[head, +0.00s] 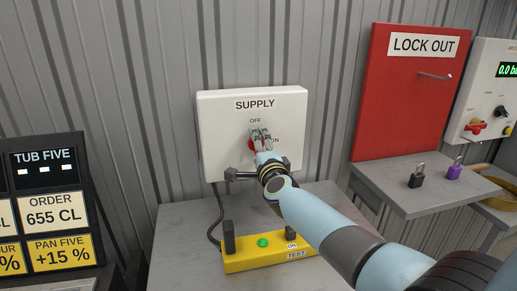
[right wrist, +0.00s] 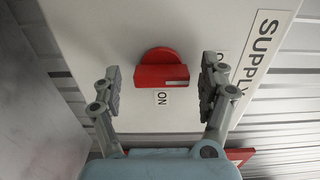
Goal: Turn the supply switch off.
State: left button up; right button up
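The white supply box (head: 215,130) is mounted against the corrugated wall, labelled SUPPLY, with OFF above the switch and ON to its right. Its red switch (head: 251,145) is mostly hidden behind my right gripper (head: 261,133) in the head view. In the right wrist view the red switch (right wrist: 160,72) shows clearly. The white mark on its handle is at the end towards the OFF label, which is partly hidden by a finger. The ON label is below the handle there. My right gripper (right wrist: 161,85) is open, one finger on each side of the switch, with visible gaps. My left gripper is out of view.
A yellow test unit (head: 240,265) with a green button and dark posts is on the grey table below. A red LOCK OUT board (head: 385,110) is at right, above a shelf with a black padlock (head: 416,178) and a purple padlock (head: 454,171). A dark display board (head: 45,170) stands left.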

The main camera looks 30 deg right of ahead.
jog(key=v, duration=1.2)
jog(key=shift+d, duration=0.1)
